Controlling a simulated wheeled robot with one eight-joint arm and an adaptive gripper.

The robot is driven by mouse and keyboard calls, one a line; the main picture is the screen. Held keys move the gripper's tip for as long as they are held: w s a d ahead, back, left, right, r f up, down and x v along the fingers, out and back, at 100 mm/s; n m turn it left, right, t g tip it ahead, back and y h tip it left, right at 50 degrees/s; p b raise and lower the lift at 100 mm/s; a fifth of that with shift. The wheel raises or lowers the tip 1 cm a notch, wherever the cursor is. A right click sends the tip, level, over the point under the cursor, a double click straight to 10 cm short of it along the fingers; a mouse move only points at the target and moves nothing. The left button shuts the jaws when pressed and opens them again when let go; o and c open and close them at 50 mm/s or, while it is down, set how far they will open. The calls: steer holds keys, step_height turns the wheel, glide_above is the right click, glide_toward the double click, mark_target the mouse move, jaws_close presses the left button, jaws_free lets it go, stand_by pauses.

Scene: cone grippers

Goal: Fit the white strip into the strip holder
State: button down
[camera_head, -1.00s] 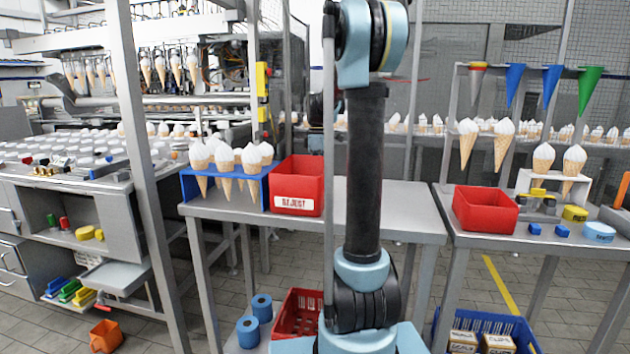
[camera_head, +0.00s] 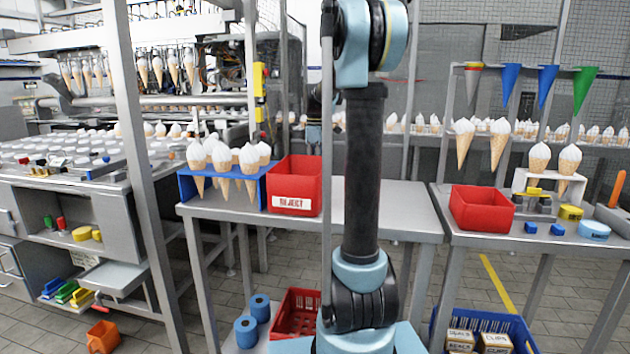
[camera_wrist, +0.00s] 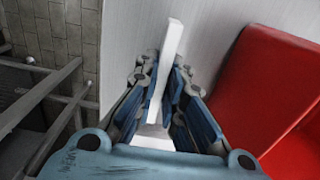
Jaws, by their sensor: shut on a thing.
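In the wrist view, my gripper (camera_wrist: 162,88) is shut on the white strip (camera_wrist: 172,42). The strip stands between the blue finger pads, and its far end sticks out past the fingertips. A pale grey surface lies beyond it. In the head view my arm stands across the middle, and I cannot make out the gripper or the strip there. I cannot pick out the strip holder in either view.
A red REJECT bin (camera_head: 294,203) and a blue rack (camera_head: 188,188) of cones stand on the middle table (camera_head: 390,205). Another red bin (camera_head: 482,225) is on the right table. In the wrist view a red bin wall (camera_wrist: 280,85) is close on the right, with open floor (camera_wrist: 60,30) at left.

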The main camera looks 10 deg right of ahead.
steer(key=shift+r, duration=1.35)
